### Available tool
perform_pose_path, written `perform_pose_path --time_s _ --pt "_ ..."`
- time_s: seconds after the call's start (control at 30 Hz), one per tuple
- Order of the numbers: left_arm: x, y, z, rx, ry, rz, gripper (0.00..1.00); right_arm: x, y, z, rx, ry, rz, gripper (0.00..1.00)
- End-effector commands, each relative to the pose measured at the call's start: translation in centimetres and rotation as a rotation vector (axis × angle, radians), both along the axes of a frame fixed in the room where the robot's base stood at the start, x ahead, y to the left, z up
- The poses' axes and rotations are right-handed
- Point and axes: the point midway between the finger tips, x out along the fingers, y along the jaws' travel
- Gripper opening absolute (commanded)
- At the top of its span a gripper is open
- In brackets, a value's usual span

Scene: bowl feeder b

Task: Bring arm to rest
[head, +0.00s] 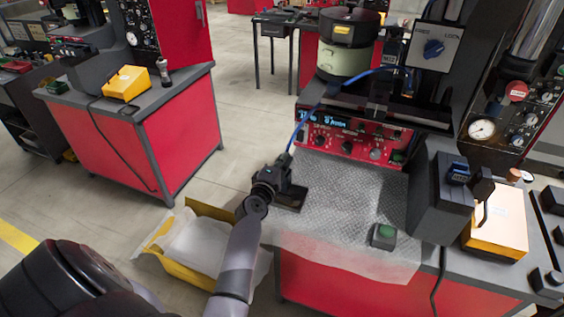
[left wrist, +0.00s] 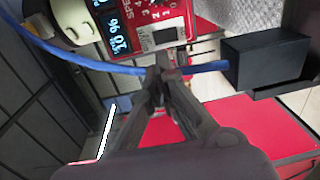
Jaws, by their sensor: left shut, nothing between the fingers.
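My left arm reaches in from the bottom of the head view, and its dark gripper (head: 284,162) is over the left edge of the workbench's textured mat (head: 345,195). In the left wrist view the gripper's two fingers (left wrist: 160,72) come together at the tips, shut and empty. A blue cable (head: 316,109) runs from near the gripper up toward the machine. The cable (left wrist: 75,60) passes by the fingertips in the left wrist view; I cannot tell whether it touches them. My right gripper is not in view.
A red control panel (head: 350,136) stands behind the mat, with a round bowl unit (head: 342,62) above. A green button box (head: 383,236) sits at the mat's front right. A yellow bin (head: 160,234) is left of the bench. Open floor lies beyond it.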

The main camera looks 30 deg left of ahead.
Motion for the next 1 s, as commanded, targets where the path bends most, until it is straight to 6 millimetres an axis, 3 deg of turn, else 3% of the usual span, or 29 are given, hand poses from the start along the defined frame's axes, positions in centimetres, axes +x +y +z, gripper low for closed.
perform_pose_path --time_s 0.3,0.8,0.87,1.0 --pt "-1.4 -0.4 0.1 0.001 0.0 0.0 0.0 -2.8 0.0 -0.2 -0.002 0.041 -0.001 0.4" --pt "-1.5 -0.6 0.1 0.014 0.008 -0.011 0.0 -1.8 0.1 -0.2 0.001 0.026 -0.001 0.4" --pt "-1.8 -1.4 -0.1 0.054 0.032 -0.046 0.0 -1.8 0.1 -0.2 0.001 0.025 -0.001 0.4" --pt "-4.3 -6.4 -1.5 0.298 0.18 -0.251 0.0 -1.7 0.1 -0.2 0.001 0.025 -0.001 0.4"
